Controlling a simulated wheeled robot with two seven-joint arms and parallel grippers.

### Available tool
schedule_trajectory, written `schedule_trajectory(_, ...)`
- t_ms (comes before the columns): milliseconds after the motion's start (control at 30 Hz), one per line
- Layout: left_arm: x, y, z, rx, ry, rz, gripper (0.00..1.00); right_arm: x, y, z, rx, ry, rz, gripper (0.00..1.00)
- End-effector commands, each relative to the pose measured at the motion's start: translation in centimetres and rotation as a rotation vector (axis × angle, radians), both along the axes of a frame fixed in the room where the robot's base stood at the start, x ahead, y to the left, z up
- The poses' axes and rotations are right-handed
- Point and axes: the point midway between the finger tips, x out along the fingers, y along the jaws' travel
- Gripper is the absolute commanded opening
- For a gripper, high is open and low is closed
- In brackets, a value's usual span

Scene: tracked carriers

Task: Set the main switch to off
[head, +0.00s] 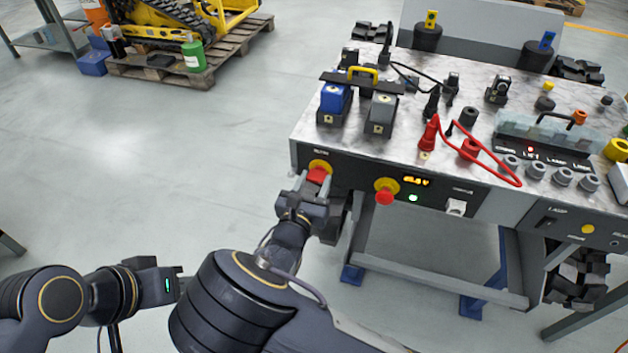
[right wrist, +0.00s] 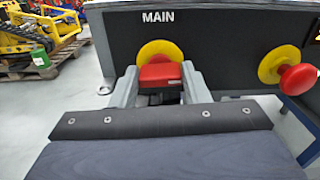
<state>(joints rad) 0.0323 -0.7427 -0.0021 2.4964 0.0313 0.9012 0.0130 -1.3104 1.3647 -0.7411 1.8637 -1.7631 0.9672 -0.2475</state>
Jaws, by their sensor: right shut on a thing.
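The main switch is a red handle (head: 318,176) on a yellow disc, on the dark front panel of the carrier near its left end. In the right wrist view the red handle (right wrist: 160,76) sits under the white word MAIN, in front of the yellow disc (right wrist: 160,52). My right gripper (head: 309,186) is shut on the handle, with one finger on each side, as the right wrist view (right wrist: 160,82) shows. Whether the switch stands at on or off cannot be read. My left gripper (head: 180,279) is low at the left, away from the panel; its jaw opening is unclear.
A red mushroom button (head: 384,197) on a yellow base is right of the switch, beside a lit amber display (head: 415,181) and a green lamp (head: 413,198). Blue and grey blocks, a red cable and plugs occupy the carrier top (head: 310,137). Open floor lies left.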

Motion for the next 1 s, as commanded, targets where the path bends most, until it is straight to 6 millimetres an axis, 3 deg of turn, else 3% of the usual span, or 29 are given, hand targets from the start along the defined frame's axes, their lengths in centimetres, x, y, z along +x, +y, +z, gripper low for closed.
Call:
schedule_trajectory(500, 0.0, 0.0, 5.5, 0.000, 0.000, 0.000, 0.36, 0.0, 0.2, 0.4, -0.398, 0.131, 0.001, 0.19)
schedule_trajectory(1000, 0.0, 0.0, 9.2, 0.000, 0.000, 0.000, 0.36, 0.1, 0.4, 0.1, -0.848, 0.277, 0.001, 0.19)
